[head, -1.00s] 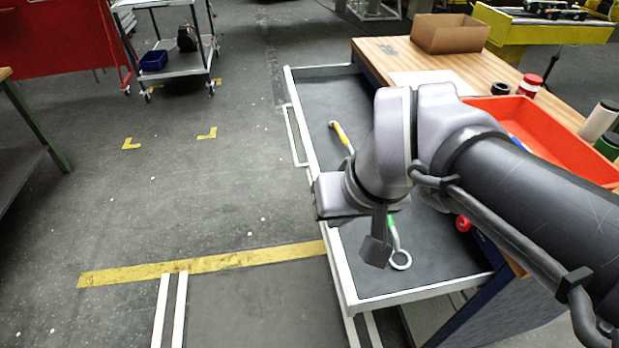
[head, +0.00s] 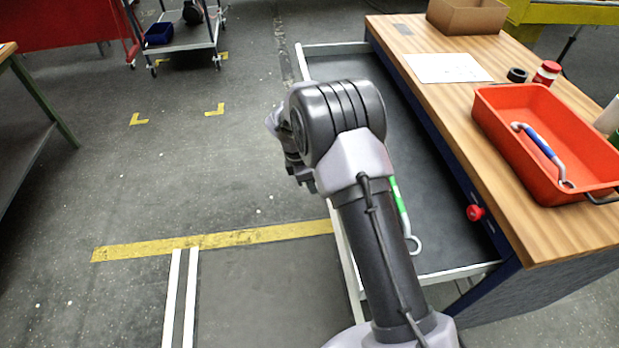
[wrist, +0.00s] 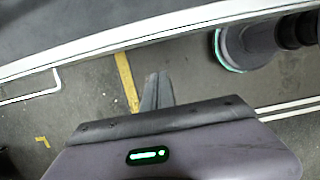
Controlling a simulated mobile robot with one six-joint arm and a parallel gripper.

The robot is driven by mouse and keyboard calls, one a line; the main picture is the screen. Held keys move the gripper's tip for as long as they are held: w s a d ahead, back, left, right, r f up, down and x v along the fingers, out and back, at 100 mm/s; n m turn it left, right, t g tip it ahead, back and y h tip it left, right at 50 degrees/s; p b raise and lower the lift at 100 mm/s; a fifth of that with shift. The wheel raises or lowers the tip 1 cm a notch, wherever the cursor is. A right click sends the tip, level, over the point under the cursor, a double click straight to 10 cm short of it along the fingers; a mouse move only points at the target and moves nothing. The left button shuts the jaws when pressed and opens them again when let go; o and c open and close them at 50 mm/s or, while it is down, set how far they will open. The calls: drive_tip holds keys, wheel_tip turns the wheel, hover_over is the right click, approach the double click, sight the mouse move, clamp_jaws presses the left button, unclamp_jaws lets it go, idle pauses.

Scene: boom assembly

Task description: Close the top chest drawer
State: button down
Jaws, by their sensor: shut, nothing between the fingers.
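The top chest drawer (head: 440,215) is pulled out from the workbench (head: 455,95). It has a dark bottom and a pale rim. A green-handled wrench (head: 402,208) lies in it, partly behind my arm. My gripper (head: 305,178) is on the outer, left side of the drawer front, partly hidden by my wrist. In the wrist view my gripper (wrist: 157,90) is shut and empty over the floor. The drawer's white front edge (wrist: 130,40) crosses above it, with a visible gap in the picture. The drawer's handle bar (wrist: 30,98) shows at the left.
On the bench stand a red tray (head: 500,120) holding a blue-handled tool (head: 540,142), a cardboard box (head: 465,17), a paper sheet (head: 447,68) and small rolls. A cart (head: 185,45) stands far back. The floor left of the drawer is clear.

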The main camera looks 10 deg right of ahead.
drive_tip(key=d+f, duration=0.1)
drive_tip(key=d+b, duration=0.1)
drive_tip(key=d, duration=0.1)
drive_tip(key=d+f, duration=0.1)
drive_tip(key=shift+d+f, duration=0.35)
